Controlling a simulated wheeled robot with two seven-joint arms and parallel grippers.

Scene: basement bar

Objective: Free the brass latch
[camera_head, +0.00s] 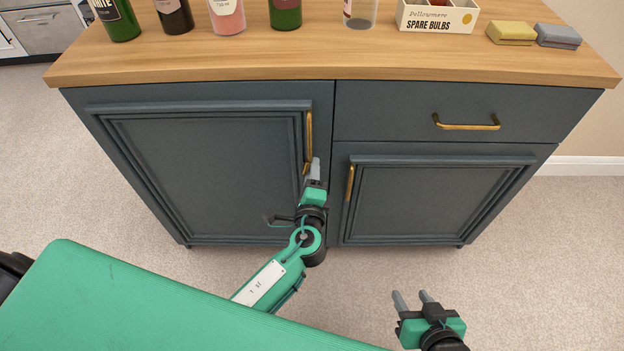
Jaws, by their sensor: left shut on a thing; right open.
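A long vertical brass handle (309,130) is on the right edge of the left cabinet door (200,170). My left gripper (314,166) is shut at the lower end of this handle, and its fingers partly hide that end. I see no separate part that is clearly a latch. The left door looks closed. My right gripper (412,298) is open and empty, low in front of the cabinet and apart from it.
The right door (430,205) has a brass handle (350,183) close to my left gripper. Above it is a closed drawer (400,105). On the wooden top (250,68) stand several bottles, a spare bulbs box (440,18) and two sponges (512,34). The carpet in front is clear.

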